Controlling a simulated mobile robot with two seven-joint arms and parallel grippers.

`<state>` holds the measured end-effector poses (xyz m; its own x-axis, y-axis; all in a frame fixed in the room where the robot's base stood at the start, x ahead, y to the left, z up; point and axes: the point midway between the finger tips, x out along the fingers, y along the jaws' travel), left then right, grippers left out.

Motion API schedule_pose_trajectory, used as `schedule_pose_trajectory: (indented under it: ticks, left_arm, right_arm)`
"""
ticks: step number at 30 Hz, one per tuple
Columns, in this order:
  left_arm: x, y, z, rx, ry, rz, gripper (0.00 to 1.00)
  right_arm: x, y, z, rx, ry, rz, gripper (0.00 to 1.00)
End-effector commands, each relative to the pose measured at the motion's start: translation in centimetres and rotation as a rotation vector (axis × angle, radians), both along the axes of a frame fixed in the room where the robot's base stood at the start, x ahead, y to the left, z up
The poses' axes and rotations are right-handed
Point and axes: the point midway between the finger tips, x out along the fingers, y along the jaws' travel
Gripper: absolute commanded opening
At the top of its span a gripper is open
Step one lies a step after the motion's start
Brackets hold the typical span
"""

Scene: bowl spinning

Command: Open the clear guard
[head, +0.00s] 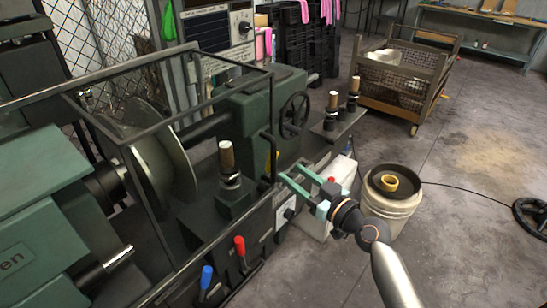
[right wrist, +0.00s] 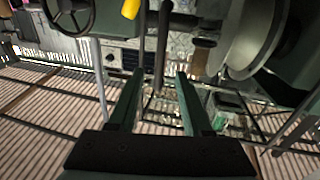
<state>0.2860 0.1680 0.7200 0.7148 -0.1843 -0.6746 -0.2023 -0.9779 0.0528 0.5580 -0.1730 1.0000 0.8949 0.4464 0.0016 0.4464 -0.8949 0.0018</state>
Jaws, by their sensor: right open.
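The clear guard (head: 147,195) is a dark-framed box with see-through panels over the lathe's spinning section, and it looks closed. A dark upright handle (head: 274,158) is at its right end. My right gripper (head: 290,178) has green fingers, is open, and is just right of that handle. In the right wrist view, a dark upright bar (right wrist: 162,45) shows beyond and between the open fingertips (right wrist: 157,82); I cannot tell whether they touch it. A grey metal disc (head: 178,165) sits behind the guard panel. My left gripper is out of view.
The green lathe (head: 245,105) fills the left and middle, with a handwheel (head: 294,114) and red (head: 239,246) and blue (head: 206,277) levers. A white bucket (head: 392,212) stands close to my right arm. A wire cart (head: 408,75) is farther back. The floor to the right is mostly clear.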

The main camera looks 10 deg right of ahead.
Motion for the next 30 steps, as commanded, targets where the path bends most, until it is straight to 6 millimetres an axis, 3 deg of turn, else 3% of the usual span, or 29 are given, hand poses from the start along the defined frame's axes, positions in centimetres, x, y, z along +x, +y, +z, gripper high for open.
schedule_pose_trajectory:
  ticks: [6,13,27,30]
  left_arm:
    - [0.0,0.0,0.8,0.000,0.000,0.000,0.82]
    - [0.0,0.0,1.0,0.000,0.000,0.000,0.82]
    - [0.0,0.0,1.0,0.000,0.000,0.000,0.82]
    - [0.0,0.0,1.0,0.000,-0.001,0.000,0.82]
  right_arm:
    - [3.9,2.0,0.2,0.002,0.000,0.001,0.50]
    - [6.4,3.3,0.0,0.001,0.000,0.000,0.50]
    - [7.3,3.7,-0.1,-0.001,0.002,0.000,0.50]
    - [7.3,3.7,-0.1,-0.001,0.002,0.000,0.38]
